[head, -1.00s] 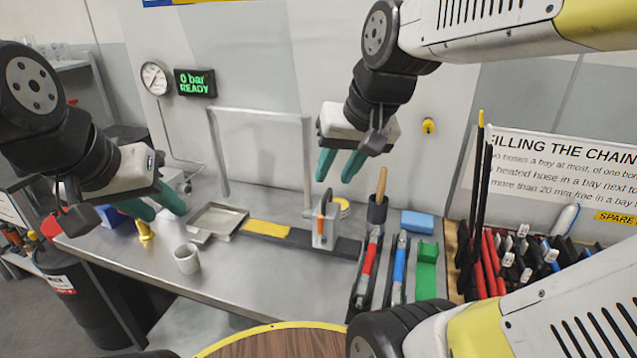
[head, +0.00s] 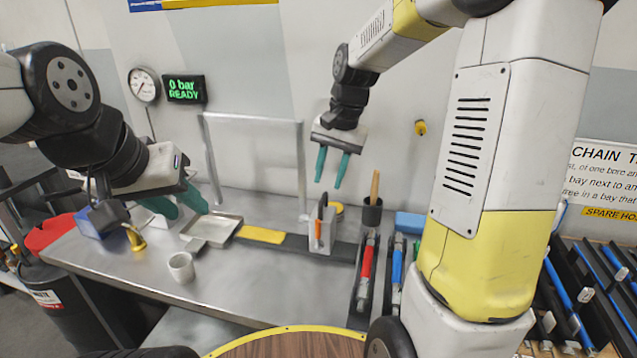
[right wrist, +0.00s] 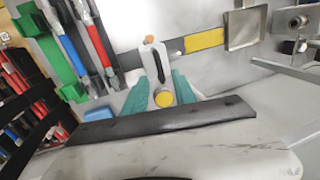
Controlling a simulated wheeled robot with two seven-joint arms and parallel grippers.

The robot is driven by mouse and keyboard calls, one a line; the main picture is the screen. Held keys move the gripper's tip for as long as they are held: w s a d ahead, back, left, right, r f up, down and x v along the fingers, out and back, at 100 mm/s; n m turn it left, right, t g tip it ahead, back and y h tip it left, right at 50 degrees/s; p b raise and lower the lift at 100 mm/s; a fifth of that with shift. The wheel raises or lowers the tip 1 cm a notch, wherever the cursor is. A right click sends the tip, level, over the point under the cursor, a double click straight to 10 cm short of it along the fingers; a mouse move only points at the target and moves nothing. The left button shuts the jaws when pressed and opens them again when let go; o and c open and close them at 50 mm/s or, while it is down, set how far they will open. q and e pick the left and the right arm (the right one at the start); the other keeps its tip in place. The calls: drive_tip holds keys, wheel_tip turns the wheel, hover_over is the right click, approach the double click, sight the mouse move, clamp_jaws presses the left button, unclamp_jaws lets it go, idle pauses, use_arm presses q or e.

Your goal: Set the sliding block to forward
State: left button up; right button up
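The sliding block (head: 326,240), a pale upright plate with an orange piece in it, stands on the dark part of a flat rail (head: 290,241) along the bench. In the right wrist view the block (right wrist: 149,56) shows just beyond the fingertips. My right gripper (head: 331,172) is open and empty, above the block and apart from it. A round yellow-topped thing (right wrist: 164,98) shows between its fingers in the wrist view. My left gripper (head: 178,206) is open and empty over the bench's left side.
A metal tray (head: 216,230) and a white cup (head: 181,267) stand left of the rail's yellow strip (head: 262,234). A dark holder (head: 372,212), a red tool (head: 366,268) and a blue block (head: 411,222) are on the right. A metal frame (head: 252,118) rises behind the rail.

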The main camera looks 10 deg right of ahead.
sight(324, 196)
drive_tip(key=shift+w+a+f, duration=0.1)
drive_tip(key=shift+a+f, duration=0.1)
drive_tip(key=shift+f, duration=0.85)
drive_tip(key=shift+w+a+f, duration=0.1)
drive_tip(key=shift+a+f, duration=0.05)
drive_tip(key=shift+f, duration=0.85)
clamp_jaws()
